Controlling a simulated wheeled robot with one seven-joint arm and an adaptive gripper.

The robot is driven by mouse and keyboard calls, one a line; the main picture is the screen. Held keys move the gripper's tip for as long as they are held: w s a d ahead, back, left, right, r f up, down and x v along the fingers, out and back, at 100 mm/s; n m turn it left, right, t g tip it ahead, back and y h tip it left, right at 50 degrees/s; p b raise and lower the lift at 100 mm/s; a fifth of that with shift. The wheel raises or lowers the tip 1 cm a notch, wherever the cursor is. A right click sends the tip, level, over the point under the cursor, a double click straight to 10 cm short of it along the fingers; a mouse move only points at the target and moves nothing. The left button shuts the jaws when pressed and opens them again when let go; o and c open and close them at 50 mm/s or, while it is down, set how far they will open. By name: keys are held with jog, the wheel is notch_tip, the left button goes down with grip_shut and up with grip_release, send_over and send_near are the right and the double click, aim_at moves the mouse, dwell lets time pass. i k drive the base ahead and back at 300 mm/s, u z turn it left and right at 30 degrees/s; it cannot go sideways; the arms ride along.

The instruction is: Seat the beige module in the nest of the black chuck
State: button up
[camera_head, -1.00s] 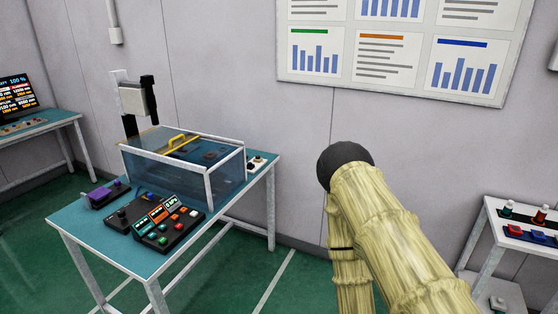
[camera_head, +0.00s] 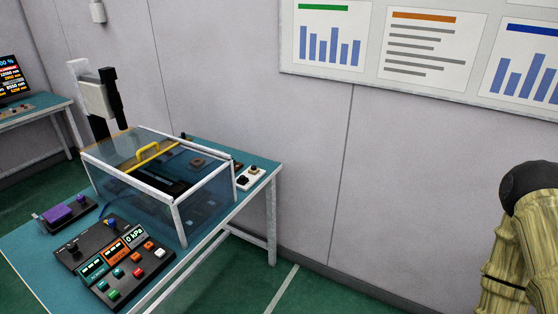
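I cannot make out the beige module in this view. A clear-walled box (camera_head: 211,199) with white edges stands on the teal-topped bench (camera_head: 33,254). Dark parts lie inside it behind the tinted panels, and I cannot tell for sure which is the black chuck or see its nest. My arm, in a straw-coloured cover, shows at the right edge, well away from the bench. My gripper is out of view.
A black control panel (camera_head: 97,249) with coloured buttons and a 0 kPa display lies at the bench front. A purple block (camera_head: 66,216) lies to its left. A white box (camera_head: 250,179) with knobs is right of the enclosure. Green floor (camera_head: 237,282) is open to the right.

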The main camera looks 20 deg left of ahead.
aim_at(176, 189)
jog(key=u, duration=0.45)
jog(key=i, duration=1.1)
jog(key=u, duration=0.8)
